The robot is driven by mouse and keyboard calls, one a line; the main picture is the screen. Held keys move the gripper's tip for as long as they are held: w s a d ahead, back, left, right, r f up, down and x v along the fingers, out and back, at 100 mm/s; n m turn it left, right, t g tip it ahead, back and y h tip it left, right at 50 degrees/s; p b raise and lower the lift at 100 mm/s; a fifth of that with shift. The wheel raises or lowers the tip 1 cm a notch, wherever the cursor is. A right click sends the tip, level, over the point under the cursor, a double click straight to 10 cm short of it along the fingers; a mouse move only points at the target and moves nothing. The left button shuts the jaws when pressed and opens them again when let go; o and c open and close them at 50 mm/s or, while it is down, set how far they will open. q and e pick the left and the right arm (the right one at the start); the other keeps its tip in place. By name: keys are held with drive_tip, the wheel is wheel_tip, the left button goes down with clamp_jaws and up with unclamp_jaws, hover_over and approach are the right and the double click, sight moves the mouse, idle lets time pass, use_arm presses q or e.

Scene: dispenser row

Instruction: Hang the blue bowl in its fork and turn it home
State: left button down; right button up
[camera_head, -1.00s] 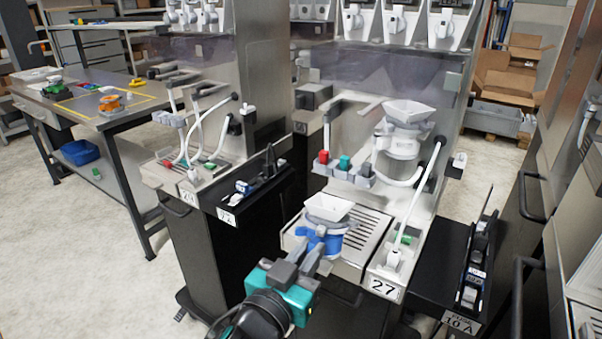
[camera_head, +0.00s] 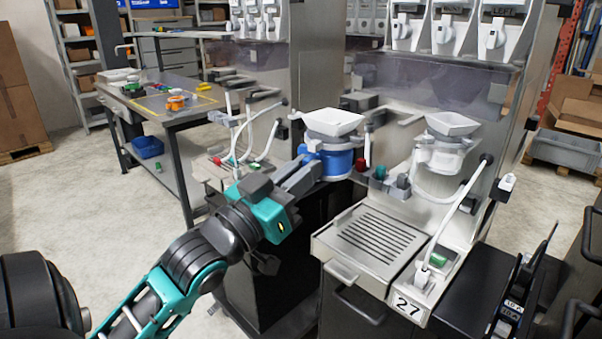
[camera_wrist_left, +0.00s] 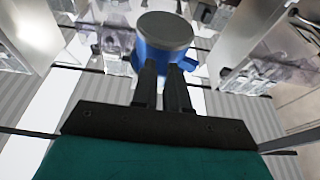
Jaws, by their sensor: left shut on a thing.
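The blue bowl (camera_head: 334,160) has a white square hopper top and is upright in the air, left of station 27. My left gripper (camera_head: 312,168) is shut on its left side. In the left wrist view the blue bowl (camera_wrist_left: 165,50) shows its grey round underside beyond the fingers (camera_wrist_left: 163,80). A similar white unit (camera_head: 446,150) hangs on the back panel of station 27. An empty fork for the blue bowl is not clear to me; the held bowl covers part of the panel. My right gripper is out of view.
The slotted drip tray (camera_head: 375,238) of station 27 is bare. Red, green and dark knobs (camera_head: 379,174) sit on a ledge beside the held bowl. A white hose (camera_head: 455,215) runs down at the right. A worktable (camera_head: 170,100) stands at the back left.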

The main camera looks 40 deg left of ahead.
sight(328, 156)
use_arm(q)
drive_tip(key=x, duration=0.4)
drive_tip(key=f+x, duration=0.1)
drive_tip(key=x, duration=0.1)
drive_tip(key=shift+w, duration=0.1)
drive_tip(key=shift+w+d, duration=0.15)
drive_tip(key=shift+w, duration=1.35)
drive_tip(key=shift+s, duration=0.1)
drive_tip(key=shift+f, duration=0.1)
drive_tip(key=w, duration=0.2)
drive_tip(key=w+p, duration=0.1)
drive_tip(key=w, duration=0.1)
drive_tip(key=shift+d, duration=0.2)
